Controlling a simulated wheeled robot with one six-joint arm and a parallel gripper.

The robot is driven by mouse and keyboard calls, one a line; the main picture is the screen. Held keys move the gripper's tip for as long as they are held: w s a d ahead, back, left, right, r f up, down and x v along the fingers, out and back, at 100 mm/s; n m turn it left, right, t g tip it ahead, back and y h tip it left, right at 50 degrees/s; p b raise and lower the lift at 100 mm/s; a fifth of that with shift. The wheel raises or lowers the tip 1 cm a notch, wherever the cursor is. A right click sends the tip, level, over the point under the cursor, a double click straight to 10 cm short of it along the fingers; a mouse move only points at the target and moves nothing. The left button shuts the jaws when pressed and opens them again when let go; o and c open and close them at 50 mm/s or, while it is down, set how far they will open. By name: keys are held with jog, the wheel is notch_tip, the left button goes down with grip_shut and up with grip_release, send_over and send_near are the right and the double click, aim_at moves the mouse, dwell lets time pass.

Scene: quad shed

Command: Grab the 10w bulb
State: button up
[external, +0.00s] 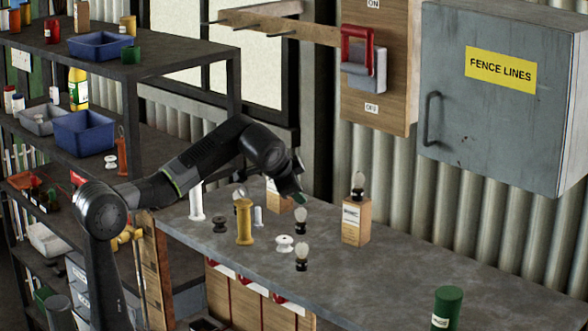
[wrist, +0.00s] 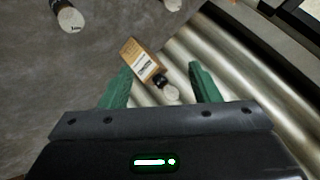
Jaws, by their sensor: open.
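My gripper (external: 299,196) is open and empty above the bench, its green fingers spread in the wrist view (wrist: 160,82). Between and beyond the fingers there is a wooden box (wrist: 142,58) with a printed label, and a bulb (wrist: 168,90) with a dark base and pale globe at its end. The fingers do not visibly touch it. In the external view one bulb (external: 358,187) stands on a labelled wooden box (external: 355,222). Two more bulbs stand on the bench, one behind (external: 300,221) and one in front (external: 302,257). I cannot read which is 10w.
The grey bench (external: 390,262) also holds a yellow spool (external: 244,222), a white spool (external: 285,243) and a green canister (external: 446,308). Another wooden box (external: 279,198) is partly hidden by my arm. A corrugated wall and a grey cabinet (external: 490,110) bound the back. A shelf stands left.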

jog(key=s+a+n+g, duration=0.3)
jog(key=s+n+g, duration=0.1)
jog(key=s+n, duration=0.35)
send_near(298, 244)
jog(key=shift+m, duration=0.35)
jog(key=x, duration=0.8)
jog(key=shift+w+f+p, duration=0.15)
jog(key=shift+f+p, duration=0.05)
jog(key=shift+p, duration=0.2)
jog(key=x, duration=0.2)
jog(key=p+x, duration=0.1)
jog(key=x, duration=0.2)
jog(key=shift+d+p, duration=0.3)
jog(key=c, duration=1.1)
